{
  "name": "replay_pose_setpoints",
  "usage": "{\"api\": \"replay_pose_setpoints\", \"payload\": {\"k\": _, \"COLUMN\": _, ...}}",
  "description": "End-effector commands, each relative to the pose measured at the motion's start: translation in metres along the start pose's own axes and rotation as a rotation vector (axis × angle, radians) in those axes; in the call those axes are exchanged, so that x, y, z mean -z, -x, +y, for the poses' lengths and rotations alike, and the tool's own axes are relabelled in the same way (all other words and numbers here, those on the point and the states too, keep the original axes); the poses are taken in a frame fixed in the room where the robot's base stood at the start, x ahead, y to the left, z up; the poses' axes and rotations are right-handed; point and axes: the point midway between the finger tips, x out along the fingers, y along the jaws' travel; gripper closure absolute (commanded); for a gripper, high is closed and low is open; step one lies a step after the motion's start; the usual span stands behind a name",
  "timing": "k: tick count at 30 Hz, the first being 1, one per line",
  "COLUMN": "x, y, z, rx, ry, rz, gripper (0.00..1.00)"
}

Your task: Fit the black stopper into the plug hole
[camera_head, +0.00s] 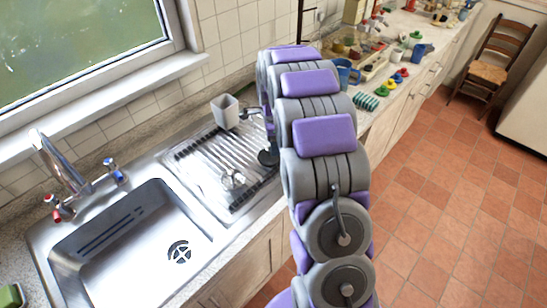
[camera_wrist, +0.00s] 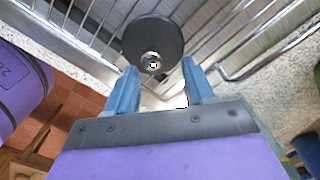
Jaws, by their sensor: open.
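The black stopper (camera_wrist: 153,36) is a round dark disc with a small shiny metal knob. It is at the wire rack, just beyond my fingertips in the wrist view. In the head view the stopper (camera_head: 267,158) shows at the right edge of the rack, partly hidden by my arm. My gripper (camera_wrist: 160,70) is open, with its two blue fingers apart and the knob in line with the gap between them. Whether the fingers touch the stopper cannot be told. The plug hole (camera_head: 179,252) is a dark slotted drain in the sink floor, uncovered.
The steel sink (camera_head: 122,213) is at the left, with a tap (camera_head: 62,163) behind it. The wire rack (camera_head: 222,160) lies on the drainer and holds a small clear item (camera_head: 233,179). The counter beyond my arm is cluttered.

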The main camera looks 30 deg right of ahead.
Motion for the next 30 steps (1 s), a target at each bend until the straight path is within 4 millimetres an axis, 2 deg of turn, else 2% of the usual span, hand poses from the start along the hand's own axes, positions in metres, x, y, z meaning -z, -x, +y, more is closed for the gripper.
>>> {"api": "replay_pose_setpoints", "payload": {"k": 1, "x": -0.004, "y": -0.012, "z": 0.002, "rx": -0.003, "ry": 0.003, "rz": 0.003, "gripper": 0.47}}
{"api": "replay_pose_setpoints", "payload": {"k": 4, "x": -0.007, "y": -0.023, "z": 0.004, "rx": -0.004, "ry": 0.003, "rz": 0.007, "gripper": 0.47}}
{"api": "replay_pose_setpoints", "payload": {"k": 12, "x": -0.001, "y": -0.027, "z": 0.002, "rx": -0.003, "ry": 0.002, "rz": 0.001, "gripper": 0.47}}
{"api": "replay_pose_setpoints", "payload": {"k": 18, "x": 0.003, "y": -0.028, "z": 0.000, "rx": -0.004, "ry": 0.001, "rz": -0.003, "gripper": 0.66}}
{"api": "replay_pose_setpoints", "payload": {"k": 27, "x": -0.004, "y": -0.026, "z": 0.002, "rx": -0.002, "ry": 0.002, "rz": 0.004, "gripper": 0.95}}
{"api": "replay_pose_setpoints", "payload": {"k": 30, "x": -0.005, "y": -0.026, "z": 0.002, "rx": -0.002, "ry": 0.002, "rz": 0.005, "gripper": 1.00}}
